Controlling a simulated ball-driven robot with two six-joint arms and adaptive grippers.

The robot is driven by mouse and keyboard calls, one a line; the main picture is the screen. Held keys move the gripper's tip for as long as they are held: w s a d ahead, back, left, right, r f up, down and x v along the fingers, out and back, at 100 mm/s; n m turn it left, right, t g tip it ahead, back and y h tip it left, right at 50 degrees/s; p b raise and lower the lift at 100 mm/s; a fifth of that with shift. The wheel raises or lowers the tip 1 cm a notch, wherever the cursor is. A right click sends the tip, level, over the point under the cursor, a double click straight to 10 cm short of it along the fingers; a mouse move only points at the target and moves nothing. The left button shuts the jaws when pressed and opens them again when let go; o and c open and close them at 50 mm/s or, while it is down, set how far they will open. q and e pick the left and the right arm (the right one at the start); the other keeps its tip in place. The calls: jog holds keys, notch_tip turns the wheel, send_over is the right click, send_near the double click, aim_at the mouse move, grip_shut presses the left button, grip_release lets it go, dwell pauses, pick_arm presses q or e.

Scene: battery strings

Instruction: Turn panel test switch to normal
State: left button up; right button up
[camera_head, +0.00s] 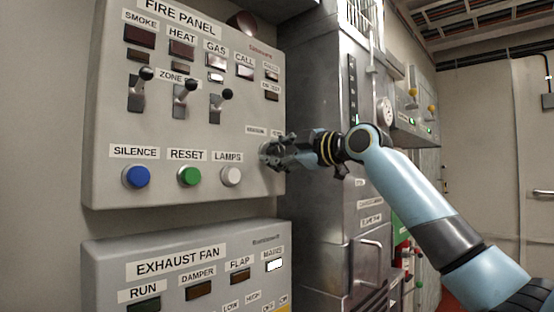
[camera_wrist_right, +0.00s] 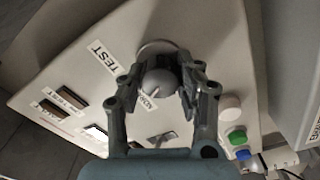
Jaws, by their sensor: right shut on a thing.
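The panel test switch is a round grey knob on the lower right of the fire panel (camera_head: 105,115). In the right wrist view the knob (camera_wrist_right: 158,82) sits between the two fingers, beside a "TEST" label (camera_wrist_right: 100,55) and a partly covered second label. My right gripper (camera_head: 275,152) reaches in from the right and is shut on the knob; it also shows in the right wrist view (camera_wrist_right: 164,90). In the head view the gripper hides most of the knob. I cannot tell which way its pointer faces. My left gripper is not in view.
Three zone levers stand left of the gripper, the nearest being the gas lever (camera_head: 222,106). Blue, green and white buttons line the panel's bottom, the white lamps button (camera_head: 231,176) closest. An exhaust fan panel (camera_head: 110,255) is below. A metal cabinet (camera_head: 315,205) stands to the right.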

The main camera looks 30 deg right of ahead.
jog(key=shift+f+n+b, duration=0.1)
jog(key=shift+n+b, duration=0.4)
jog(key=shift+n, duration=1.1)
grip_shut()
jog(key=o, duration=1.2)
grip_release()
jog(key=shift+c, duration=0.2)
jog(key=shift+s, duration=0.1)
jog(key=v, duration=1.2)
